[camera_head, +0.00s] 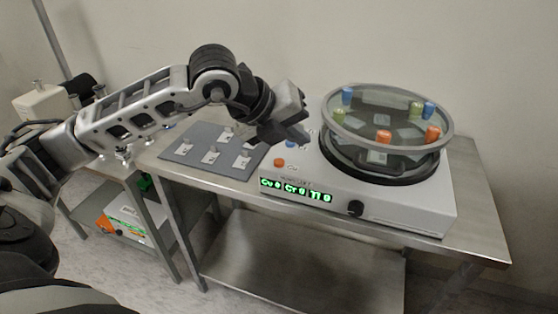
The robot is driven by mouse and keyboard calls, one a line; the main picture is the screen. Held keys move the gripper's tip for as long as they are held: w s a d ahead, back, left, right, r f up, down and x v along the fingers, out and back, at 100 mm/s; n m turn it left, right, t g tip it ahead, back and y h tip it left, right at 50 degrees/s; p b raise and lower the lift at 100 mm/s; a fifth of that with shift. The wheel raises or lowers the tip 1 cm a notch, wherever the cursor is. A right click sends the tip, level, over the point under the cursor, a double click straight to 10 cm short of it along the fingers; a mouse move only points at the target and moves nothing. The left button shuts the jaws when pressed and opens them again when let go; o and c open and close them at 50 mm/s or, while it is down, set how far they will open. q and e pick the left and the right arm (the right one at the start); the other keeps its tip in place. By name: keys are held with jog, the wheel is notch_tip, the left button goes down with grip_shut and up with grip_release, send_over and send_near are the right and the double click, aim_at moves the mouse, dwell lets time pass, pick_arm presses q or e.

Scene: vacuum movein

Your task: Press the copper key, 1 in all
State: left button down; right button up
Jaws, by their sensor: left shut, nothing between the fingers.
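The white coating machine (405,205) stands on the steel table with a green-lit display (295,190) on its front, which seems to read Cu 0, Cr 0, Ti 0. An orange, copper-coloured key (279,162) sits on its top left, near the front edge. A blue key (290,144) is just behind it, partly hidden by my gripper; any further key is hidden or unclear. My left gripper (298,134) is shut and empty, pointing down above the blue key, behind and to the right of the copper key. My right gripper is out of view.
A round glass-lidded chamber (387,115) with blue, green and orange pegs rises right of the keys. A black knob (355,208) is on the front. A grey mat (190,164) with several small sample pieces lies left. A lower shelf (300,270) is empty.

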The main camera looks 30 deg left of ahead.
aim_at(276, 165)
pick_arm(q)
jog(key=w+a+r+n+t+y, duration=0.1)
jog(key=a+r+y, duration=0.2)
jog(key=a, duration=0.2)
jog(key=shift+a, duration=0.3)
jog(key=shift+w+f, duration=0.1)
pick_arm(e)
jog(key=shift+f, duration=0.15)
